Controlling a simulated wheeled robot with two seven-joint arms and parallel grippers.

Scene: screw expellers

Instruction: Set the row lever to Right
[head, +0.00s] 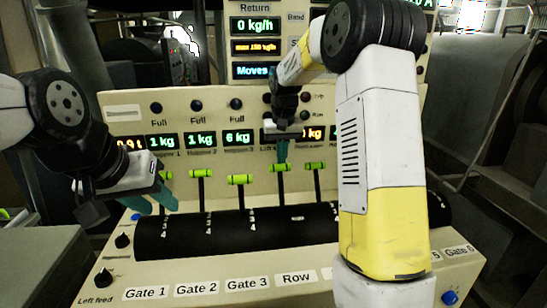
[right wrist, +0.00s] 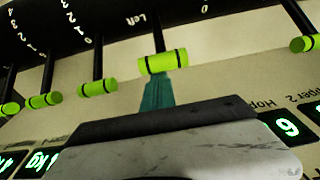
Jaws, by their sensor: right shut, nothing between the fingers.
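The row lever has a lime-green handle (head: 280,168) on a dark stalk, above the "Row" label (head: 296,278) on the cream panel. In the right wrist view the handle (right wrist: 163,62) is close up, with the word "Left" on the black drum beside its stalk. My right gripper (head: 282,152) is shut and empty, its teal fingertips (right wrist: 157,92) at the handle's panel side. They touch or nearly touch the handle; I cannot tell which. My left gripper (head: 150,201) is open and empty at the panel's left, its teal fingers apart.
Gate levers with green handles flank the row lever, including one (head: 240,179) to its left and one (head: 316,166) to its right. A black slotted drum (head: 220,232) lies beneath them. Lit displays (head: 199,139) stand behind. My right arm hides the panel's right part.

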